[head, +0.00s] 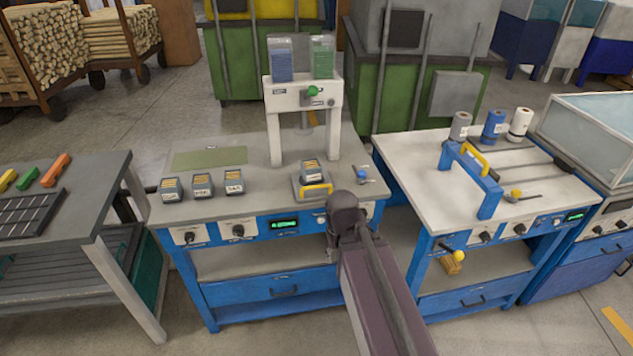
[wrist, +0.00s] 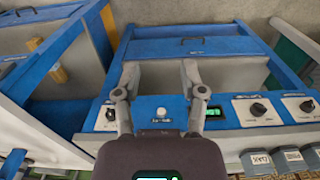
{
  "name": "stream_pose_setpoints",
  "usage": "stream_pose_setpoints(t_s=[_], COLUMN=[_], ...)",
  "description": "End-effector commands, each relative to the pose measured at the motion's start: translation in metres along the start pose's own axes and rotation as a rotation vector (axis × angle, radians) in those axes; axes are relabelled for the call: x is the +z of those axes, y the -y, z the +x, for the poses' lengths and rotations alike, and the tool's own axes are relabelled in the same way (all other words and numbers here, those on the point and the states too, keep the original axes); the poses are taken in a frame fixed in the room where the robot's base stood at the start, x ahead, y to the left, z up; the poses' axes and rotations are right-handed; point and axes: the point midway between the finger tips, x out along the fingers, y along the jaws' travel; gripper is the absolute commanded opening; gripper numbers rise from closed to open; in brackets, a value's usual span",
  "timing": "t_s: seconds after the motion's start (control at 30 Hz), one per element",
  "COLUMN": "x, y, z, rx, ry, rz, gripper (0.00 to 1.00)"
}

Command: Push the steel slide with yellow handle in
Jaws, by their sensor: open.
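The steel slide (head: 297,186) lies on the top of the middle bench near its front edge, in front of a white press frame (head: 303,98). Its yellow handle (head: 318,190) faces the front. A small grey block with an orange-and-white label (head: 312,169) sits on the slide. In the head view my arm's end is just right of the handle, and my fingers are mostly hidden. In the wrist view my gripper (wrist: 160,72) is open and empty, with its two fingers apart before the blue bench front. The slide cannot be made out in the wrist view.
Several similar blocks (head: 202,185) stand on the bench's left. A blue knob (head: 362,174) is close to the slide's right. The bench front has dials and a green display (head: 285,224). A right-hand bench (head: 420,165) carries a blue frame (head: 470,180).

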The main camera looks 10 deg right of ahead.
Motion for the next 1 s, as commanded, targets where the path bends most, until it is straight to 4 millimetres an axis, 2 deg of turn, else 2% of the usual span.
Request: stream_pose_setpoints(t_s=[0.37, 0.57, 0.77, 1.0], x=[-0.002, -0.018, -0.056, -0.119], y=[0.0, 0.003, 0.004, 0.003], z=[-0.001, -0.012, -0.036, -0.073], rx=[0.0, -0.001, -0.006, -0.028], ry=[-0.001, -0.012, -0.038, -0.081], rz=[0.008, 0.084, 0.293, 0.657], gripper=[0.53, 0.53, 0.53, 0.53])
